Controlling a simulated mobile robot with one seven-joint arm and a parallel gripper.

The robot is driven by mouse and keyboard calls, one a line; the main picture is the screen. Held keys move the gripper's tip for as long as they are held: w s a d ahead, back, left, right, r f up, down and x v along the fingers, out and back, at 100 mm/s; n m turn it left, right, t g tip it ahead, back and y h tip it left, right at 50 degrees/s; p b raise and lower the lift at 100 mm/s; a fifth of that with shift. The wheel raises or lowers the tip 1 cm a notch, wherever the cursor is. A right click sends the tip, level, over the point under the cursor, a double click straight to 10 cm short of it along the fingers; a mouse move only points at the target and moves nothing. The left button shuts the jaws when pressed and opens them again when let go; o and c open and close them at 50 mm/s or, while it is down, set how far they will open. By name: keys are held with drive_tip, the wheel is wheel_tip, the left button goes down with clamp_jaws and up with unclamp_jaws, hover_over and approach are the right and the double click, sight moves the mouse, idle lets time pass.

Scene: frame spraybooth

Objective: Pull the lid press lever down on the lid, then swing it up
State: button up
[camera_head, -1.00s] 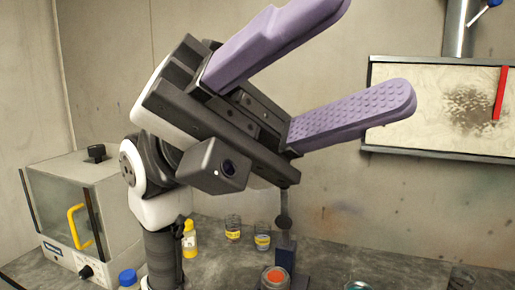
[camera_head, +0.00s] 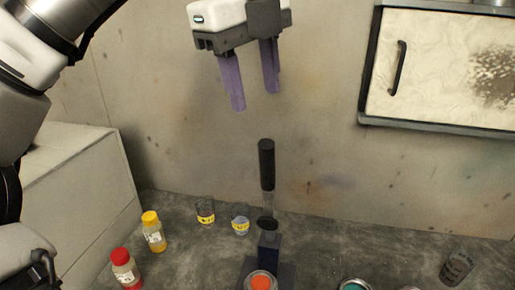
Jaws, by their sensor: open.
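The lid press stands on the bench at the lower middle. Its lever (camera_head: 266,165) has a black grip and points straight up. A dark round press pad (camera_head: 267,223) shows below the grip, above the dark blue post (camera_head: 269,243). A tin with an orange top (camera_head: 261,283) sits at the front of the press, partly cut off by the lower frame edge. My gripper (camera_head: 255,100) hangs above the lever with its two purple fingers pointing down. It is open and empty, and apart from the lever.
Two small labelled jars (camera_head: 205,211) stand left of the press. A yellow-capped bottle (camera_head: 153,232) and a red-capped bottle (camera_head: 124,268) stand further left. A teal-topped tin (camera_head: 355,285) and a dark cup (camera_head: 456,268) are right. A framed panel with a handle (camera_head: 398,68) is on the wall.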

sight(268, 184)
drive_tip(key=f, duration=0.4)
drive_tip(key=w+d+f+p, duration=0.1)
drive_tip(key=f, duration=0.4)
drive_tip(key=d+f+p, duration=0.1)
drive_tip(key=f, duration=0.3)
drive_tip(key=shift+w+f, duration=0.15)
drive_tip(key=shift+w, duration=0.15)
clamp_jaws()
